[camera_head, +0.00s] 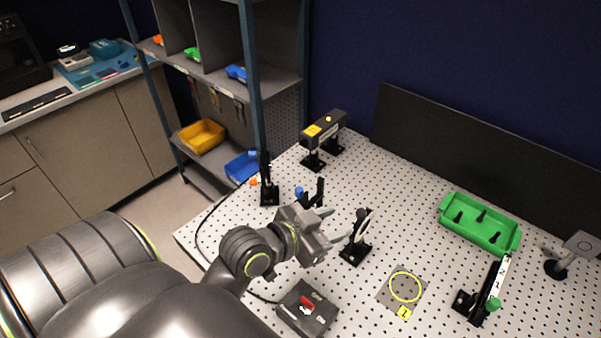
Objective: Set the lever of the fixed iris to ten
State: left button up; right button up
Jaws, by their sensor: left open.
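A dark post-mounted optic that looks like the fixed iris (362,218) stands upright on a black base on the perforated table. Its lever and any scale marks are too small to make out. My left gripper (341,224) is just left of this optic, with its two pale fingers pointing right towards it. The fingers are apart and nothing shows between them. I cannot tell whether a finger touches the optic. My right gripper is not in view.
Other black mounts (268,186) stand behind my left gripper. A black and yellow box (324,127) stands at the back. A red-switch box (307,308) is in front.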

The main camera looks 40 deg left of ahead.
pick_arm(q)
jog(key=p+v, duration=0.4)
jog(key=v, duration=0.4)
jog(key=shift+p, duration=0.35)
jog(key=shift+c, duration=0.3)
